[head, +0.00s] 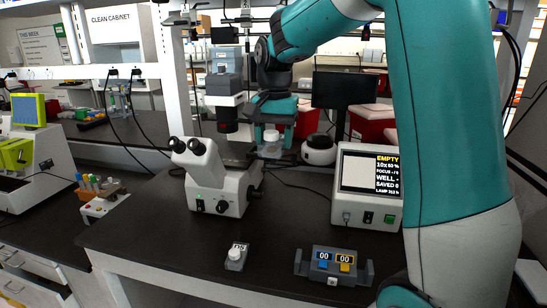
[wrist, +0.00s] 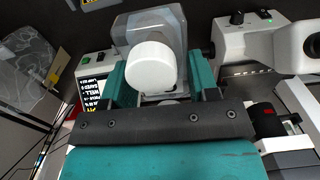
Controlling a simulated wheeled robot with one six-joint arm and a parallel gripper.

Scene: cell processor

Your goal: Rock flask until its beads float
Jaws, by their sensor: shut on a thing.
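My gripper (head: 272,128) is shut on a clear flask (head: 271,149) with a white cap, held up in the air behind the microscope. In the wrist view the flask (wrist: 151,24) lies between the two teal fingers of my gripper (wrist: 147,72), with its round white cap towards the camera. The flask looks tilted in the wrist view. I cannot make out any beads or liquid inside it.
A white microscope (head: 217,184) stands left of my gripper. A box with a screen reading EMPTY (head: 367,185) stands to the right. A small grey device (head: 236,257) and a two-display counter (head: 335,265) sit near the front edge. The black bench between them is clear.

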